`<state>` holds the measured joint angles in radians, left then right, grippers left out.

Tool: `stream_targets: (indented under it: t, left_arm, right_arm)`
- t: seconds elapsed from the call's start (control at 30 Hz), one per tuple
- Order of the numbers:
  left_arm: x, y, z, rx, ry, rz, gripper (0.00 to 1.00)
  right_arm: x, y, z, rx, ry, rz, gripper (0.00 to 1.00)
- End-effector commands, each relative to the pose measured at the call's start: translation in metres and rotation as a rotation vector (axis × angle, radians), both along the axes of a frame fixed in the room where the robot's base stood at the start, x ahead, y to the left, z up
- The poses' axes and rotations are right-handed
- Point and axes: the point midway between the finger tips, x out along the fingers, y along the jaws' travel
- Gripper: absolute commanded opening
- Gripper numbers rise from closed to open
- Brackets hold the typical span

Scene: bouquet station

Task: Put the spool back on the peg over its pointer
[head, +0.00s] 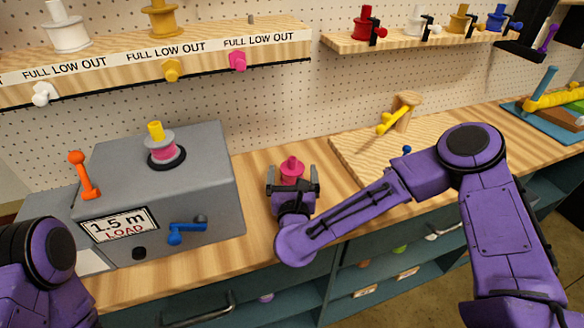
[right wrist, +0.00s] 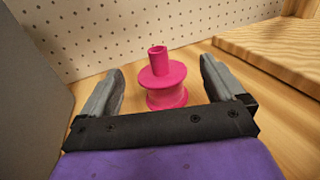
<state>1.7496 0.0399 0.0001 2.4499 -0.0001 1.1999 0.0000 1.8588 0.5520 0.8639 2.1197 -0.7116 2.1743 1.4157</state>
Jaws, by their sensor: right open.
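The pink spool (head: 291,168) stands upright on the wooden bench, and in the right wrist view the spool (right wrist: 161,82) shows its flange and hollow neck. My right gripper (head: 292,180) is open, with one finger on each side of the spool; in the right wrist view (right wrist: 162,75) gaps show between fingers and spool. A short bare peg (head: 252,19) stands on the upper left shelf, above the pink pointer (head: 237,61). The white spool (head: 65,27) and yellow spool (head: 160,19) stand above like-coloured pointers. My left arm shows at lower left; its gripper is out of view.
A grey machine (head: 205,185) bearing a pink-wound spool (head: 165,150) stands left of my right gripper. A wooden board (head: 365,155) with a yellow-handled post lies to the right. Pegboard rises behind. Several spools stand on the right shelf (head: 345,43).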

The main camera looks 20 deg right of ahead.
Motion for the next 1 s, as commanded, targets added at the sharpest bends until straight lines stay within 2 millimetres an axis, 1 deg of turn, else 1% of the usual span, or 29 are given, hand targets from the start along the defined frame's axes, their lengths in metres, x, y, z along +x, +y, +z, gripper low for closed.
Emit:
stream_targets:
  t: [0.03,0.1,0.2,0.3,0.47,0.5,0.57,0.6,0.63,0.67,0.7,0.9,1.0]
  left_arm:
    - [0.000,0.000,0.013,0.000,0.000,0.000,0.48]
    - [0.000,0.000,0.022,0.000,0.000,0.000,0.48]
    - [0.000,0.000,0.023,0.000,0.000,0.000,0.48]
    - [0.000,0.000,0.023,0.000,0.000,0.000,0.48]
    - [0.000,0.000,0.022,0.000,0.000,0.000,0.48]
    - [0.000,0.000,0.022,0.000,0.000,0.000,0.48]
    - [0.000,0.000,0.022,0.000,0.000,0.000,0.48]
    - [0.000,0.000,0.022,0.000,0.000,0.000,0.48]
    - [0.000,0.000,0.022,0.000,0.000,0.000,0.48]
    - [0.000,0.000,0.022,0.000,0.000,0.000,0.48]
    - [0.000,0.000,0.022,0.000,0.000,0.000,0.48]
    - [0.000,0.000,0.022,0.000,0.000,0.000,0.48]
    - [0.000,0.000,0.021,0.000,0.000,0.000,0.48]
  right_arm:
    - [0.009,-0.005,0.006,0.001,0.002,-0.006,0.96]
    - [0.022,-0.009,0.006,0.001,0.002,-0.005,0.96]
    - [0.035,-0.011,0.003,0.000,0.000,-0.001,0.96]
    - [0.040,-0.012,0.002,0.000,0.000,0.001,0.96]
    - [0.040,-0.012,0.001,0.001,0.000,0.002,0.96]
    - [0.040,-0.012,0.001,0.001,0.000,0.002,0.83]
    - [0.040,-0.012,0.001,0.001,0.000,0.002,0.63]
    - [0.040,-0.012,0.001,0.001,0.000,0.002,0.50]
    - [0.040,-0.012,0.001,0.001,0.000,0.002,0.40]
    - [0.040,-0.012,0.001,0.001,0.000,0.002,0.39]
    - [0.040,-0.012,0.001,0.001,-0.001,0.002,0.33]
    - [0.040,-0.012,0.001,0.001,-0.001,0.002,0.33]
    - [0.040,-0.012,0.005,0.002,-0.002,0.001,0.33]
